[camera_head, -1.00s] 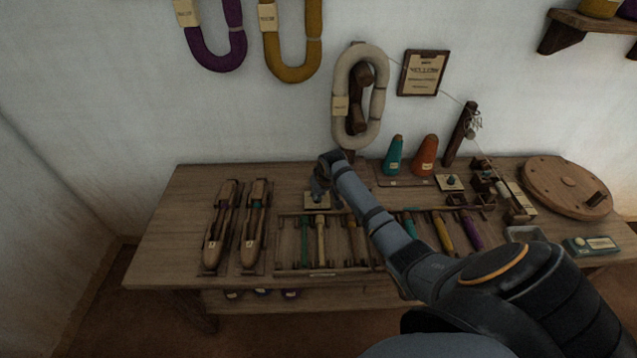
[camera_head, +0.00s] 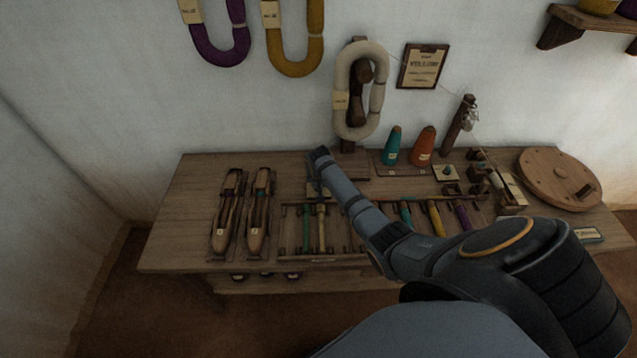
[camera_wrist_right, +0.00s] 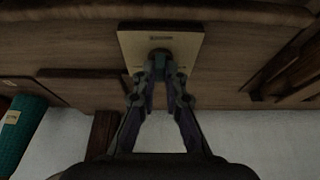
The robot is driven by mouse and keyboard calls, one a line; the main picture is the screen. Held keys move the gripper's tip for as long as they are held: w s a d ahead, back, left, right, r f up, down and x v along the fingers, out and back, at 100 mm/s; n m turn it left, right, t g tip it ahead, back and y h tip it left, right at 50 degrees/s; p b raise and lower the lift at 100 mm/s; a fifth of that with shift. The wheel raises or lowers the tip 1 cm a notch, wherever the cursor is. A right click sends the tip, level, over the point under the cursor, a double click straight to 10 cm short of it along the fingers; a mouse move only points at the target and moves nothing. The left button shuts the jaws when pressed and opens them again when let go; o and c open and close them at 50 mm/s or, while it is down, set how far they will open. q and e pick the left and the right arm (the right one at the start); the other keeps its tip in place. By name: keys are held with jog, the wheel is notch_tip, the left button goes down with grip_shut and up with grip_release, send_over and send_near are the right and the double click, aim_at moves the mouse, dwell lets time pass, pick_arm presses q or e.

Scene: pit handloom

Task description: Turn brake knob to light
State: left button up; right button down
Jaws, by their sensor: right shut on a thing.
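A small dark knob (camera_wrist_right: 160,52) stands on a pale square plate (camera_wrist_right: 190,44) with a small dark label, in the right wrist view. My right gripper (camera_wrist_right: 160,72) is shut on the knob, its two fingers converging on it. In the head view the right gripper (camera_head: 318,186) is at the back of the bench, over the plate, and my arm hides most of the spot. The knob's setting cannot be read. My left gripper is not in view.
On the bench (camera_head: 185,240), two wooden shuttles (camera_head: 227,215) lie left and a rack of coloured bobbins (camera_head: 306,230) lies in front. Teal (camera_head: 392,147) and orange (camera_head: 423,147) cones stand behind right. A cream skein (camera_head: 342,110) hangs above. Bare bench lies at the left end.

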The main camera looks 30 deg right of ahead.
jog(key=shift+r, duration=0.1)
jog(key=c, duration=1.4)
grip_release()
jog(key=v, duration=1.2)
